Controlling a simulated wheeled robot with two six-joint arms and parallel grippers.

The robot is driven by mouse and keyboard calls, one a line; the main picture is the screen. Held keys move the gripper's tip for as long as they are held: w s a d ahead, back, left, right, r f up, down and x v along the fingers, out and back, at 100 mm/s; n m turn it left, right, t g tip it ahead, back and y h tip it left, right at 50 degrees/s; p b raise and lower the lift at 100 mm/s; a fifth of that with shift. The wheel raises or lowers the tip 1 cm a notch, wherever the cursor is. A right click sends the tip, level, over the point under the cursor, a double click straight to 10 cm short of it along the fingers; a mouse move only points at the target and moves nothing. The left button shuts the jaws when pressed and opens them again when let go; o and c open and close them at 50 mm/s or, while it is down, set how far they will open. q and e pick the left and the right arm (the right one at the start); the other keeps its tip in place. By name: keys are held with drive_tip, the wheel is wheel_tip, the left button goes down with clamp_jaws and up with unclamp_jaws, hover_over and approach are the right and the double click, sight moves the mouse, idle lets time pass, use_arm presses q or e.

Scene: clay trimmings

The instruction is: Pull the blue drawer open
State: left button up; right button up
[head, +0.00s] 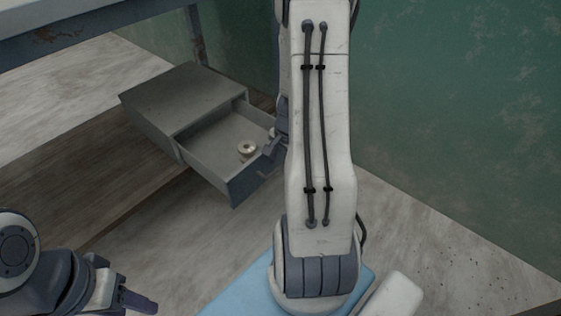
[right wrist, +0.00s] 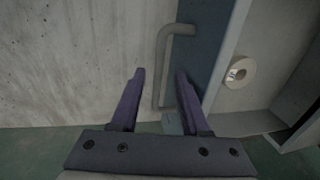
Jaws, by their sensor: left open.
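The blue drawer (head: 236,186) stands pulled out of its grey cabinet (head: 180,98), with its inside showing. Its blue-grey front (right wrist: 207,45) and grey bar handle (right wrist: 163,62) show in the right wrist view. My right gripper (right wrist: 160,72) is open, with its fingers on either side of the handle's lower part and a gap beside the bar. In the head view my right arm hides the handle and most of that gripper. My left gripper (head: 128,300) is at the lower left, away from the drawer, empty.
A pale ring-shaped piece (head: 247,148) lies in the drawer; it also shows in the right wrist view (right wrist: 240,73). The cabinet sits on a wooden shelf (head: 100,185) below a rusty-edged tabletop (head: 75,32). A green wall (head: 460,90) stands at the right.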

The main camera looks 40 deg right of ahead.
wheel_tip(320, 180, up, 10)
drive_tip(key=s+p, duration=0.2)
drive_tip(key=p, duration=0.5)
drive_tip(key=shift+r, duration=0.1)
idle(0.3)
